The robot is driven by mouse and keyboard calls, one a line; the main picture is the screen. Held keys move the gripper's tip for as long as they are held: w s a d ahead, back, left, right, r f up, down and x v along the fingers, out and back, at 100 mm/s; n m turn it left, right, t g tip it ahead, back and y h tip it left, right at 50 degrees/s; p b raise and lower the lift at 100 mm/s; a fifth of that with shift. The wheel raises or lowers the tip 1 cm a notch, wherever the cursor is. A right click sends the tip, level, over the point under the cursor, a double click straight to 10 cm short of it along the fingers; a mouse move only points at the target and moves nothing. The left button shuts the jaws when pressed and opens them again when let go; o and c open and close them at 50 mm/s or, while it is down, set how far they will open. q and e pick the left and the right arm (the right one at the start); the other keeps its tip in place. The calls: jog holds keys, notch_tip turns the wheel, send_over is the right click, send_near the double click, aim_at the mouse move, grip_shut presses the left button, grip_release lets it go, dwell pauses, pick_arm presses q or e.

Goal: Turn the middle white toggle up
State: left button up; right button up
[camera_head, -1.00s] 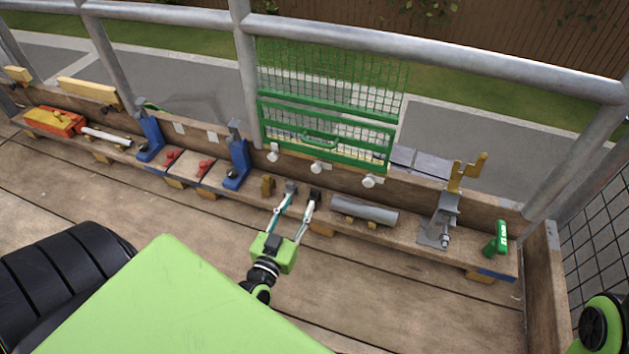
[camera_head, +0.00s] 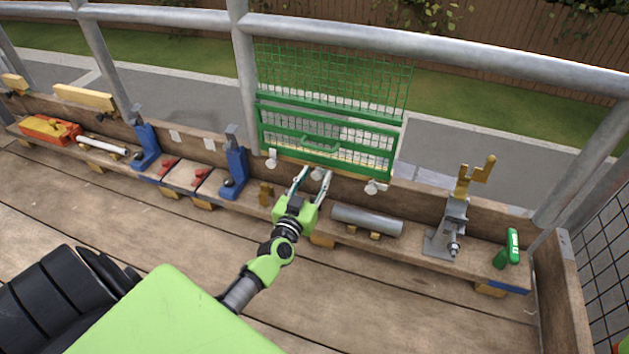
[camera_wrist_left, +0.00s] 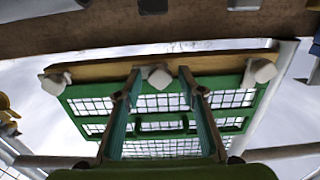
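Three white toggles sit in a row along the wooden board below the green mesh panel (camera_head: 325,150): the left toggle (camera_head: 271,158), the middle toggle (camera_head: 318,174) and the right toggle (camera_head: 374,187). My left gripper (camera_head: 314,174) is open, its two fingers reaching up at the middle toggle. In the left wrist view, which looks upside down, the middle toggle (camera_wrist_left: 157,75) shows between the fingertips (camera_wrist_left: 159,80), with a gap on each side. Contact cannot be told. My right gripper is not in view.
A grey pipe (camera_head: 366,220) lies on the plank just right of my left gripper. A small brown block (camera_head: 265,194) and a blue stand (camera_head: 234,170) are to its left. A grey clamp with a yellow top (camera_head: 452,225) and a green object (camera_head: 508,250) stand further right.

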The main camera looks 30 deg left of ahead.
pick_arm(q)
grip_shut()
